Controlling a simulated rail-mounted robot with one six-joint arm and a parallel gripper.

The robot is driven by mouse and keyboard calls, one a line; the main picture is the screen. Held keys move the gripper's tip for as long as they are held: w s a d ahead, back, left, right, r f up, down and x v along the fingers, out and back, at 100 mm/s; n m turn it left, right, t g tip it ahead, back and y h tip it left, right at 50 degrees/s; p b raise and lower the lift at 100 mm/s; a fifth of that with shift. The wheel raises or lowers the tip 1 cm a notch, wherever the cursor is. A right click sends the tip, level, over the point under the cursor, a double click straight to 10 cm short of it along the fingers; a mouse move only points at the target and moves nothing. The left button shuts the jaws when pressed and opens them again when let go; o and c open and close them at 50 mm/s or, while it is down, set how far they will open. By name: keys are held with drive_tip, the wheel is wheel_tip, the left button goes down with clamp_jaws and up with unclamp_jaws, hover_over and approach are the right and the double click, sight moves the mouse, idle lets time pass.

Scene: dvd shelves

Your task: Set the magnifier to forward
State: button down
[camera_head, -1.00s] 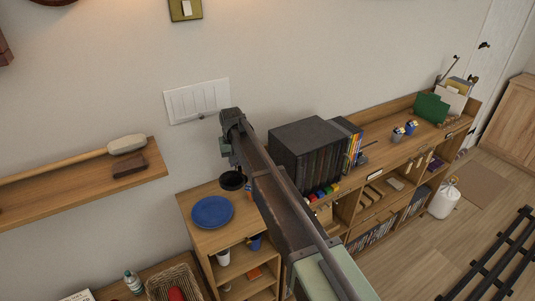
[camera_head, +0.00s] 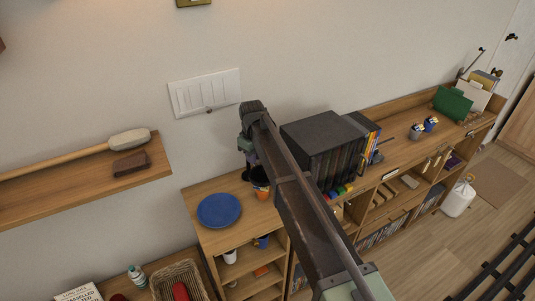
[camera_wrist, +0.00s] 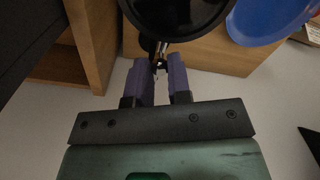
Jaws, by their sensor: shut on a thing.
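The magnifier shows in the wrist view as a dark round lens head (camera_wrist: 178,14) at the top, with a small metal joint and stem below it. My gripper (camera_wrist: 161,70) has its two purple fingers on either side of that stem and is shut on it. In the head view my gripper (camera_head: 247,157) is above the wooden shelf top, below the white switch panel. The magnifier (camera_head: 246,174) is a small dark shape just under it, largely hidden by my arm.
A blue plate (camera_head: 219,211) lies left of the magnifier on the shelf top. An orange-and-black cup (camera_head: 261,184) stands close on its right. A black case of discs (camera_head: 325,140) is further right. The wall with the switch panel (camera_head: 204,93) is behind.

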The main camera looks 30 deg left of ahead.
idle(0.4)
drive_tip(key=c, duration=1.1)
unclamp_jaws()
wheel_tip(320, 180, up, 11)
drive_tip(key=p, duration=1)
drive_tip(key=shift+f+p, duration=0.1)
drive_tip(key=shift+p, duration=0.3)
